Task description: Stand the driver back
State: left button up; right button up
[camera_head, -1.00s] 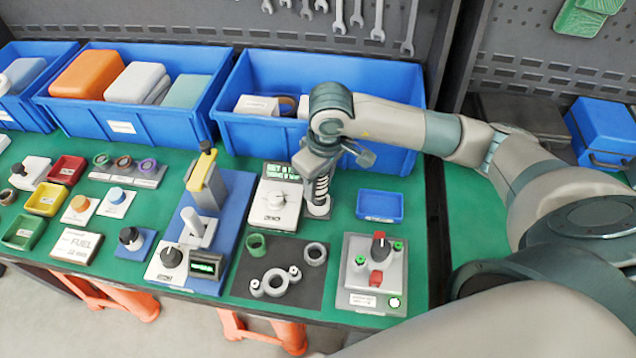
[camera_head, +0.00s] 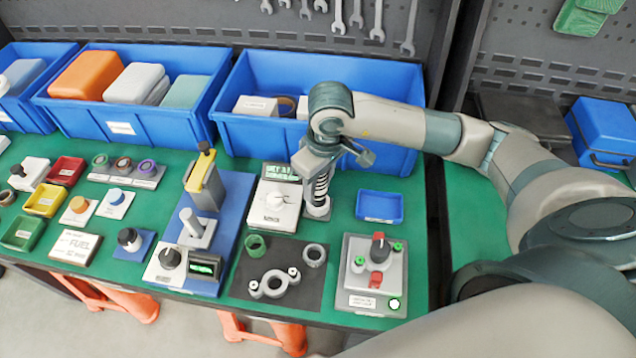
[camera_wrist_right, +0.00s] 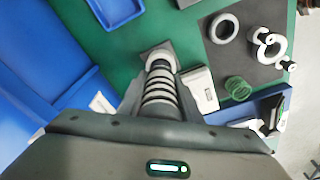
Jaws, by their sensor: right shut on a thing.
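The driver (camera_head: 320,188), with a banded grey and dark shaft, is upright beside the white dial unit (camera_head: 275,207). My right gripper (camera_head: 318,172) is shut on its upper part from above. In the right wrist view the driver (camera_wrist_right: 160,97) runs between the fingers of my right gripper (camera_wrist_right: 158,105), its far end at a small grey square base (camera_wrist_right: 157,54). In the head view its lower end meets a grey round holder (camera_head: 317,209); I cannot tell whether it is fully seated. My left gripper is not in view.
A blue tray (camera_head: 380,207) lies right of the driver. A control box (camera_head: 371,275) with knobs and a dark mat (camera_head: 254,291) with rings are in front. A large blue bin (camera_head: 240,130) stands close behind. A lever press (camera_head: 205,190) is at the left.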

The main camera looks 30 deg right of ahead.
jog(key=shift+d+f+b, duration=0.35)
jog(key=shift+f, duration=0.1)
jog(key=shift+d, duration=0.15)
dwell(0.7)
jog(key=o, duration=1)
jog(key=shift+o, duration=1.3)
jog(key=shift+s+d+f, duration=0.1)
jog(key=shift+s+d, duration=0.1)
jog(key=shift+d, duration=0.1)
jog(key=shift+a, duration=0.3)
jog(key=shift+w+a+r, duration=0.1)
jog(key=shift+a+r, duration=0.05)
jog(key=shift+r, duration=0.75)
jog(key=r+p, duration=0.1)
jog(key=r, duration=0.3)
jog(key=r+p, duration=0.1)
jog(key=r, duration=0.1)
jog(key=shift+w+a+r+p, duration=0.1)
jog(key=shift+a+r+p, duration=0.1)
jog(key=shift+a+p, duration=0.15)
jog(key=shift+r, duration=0.8)
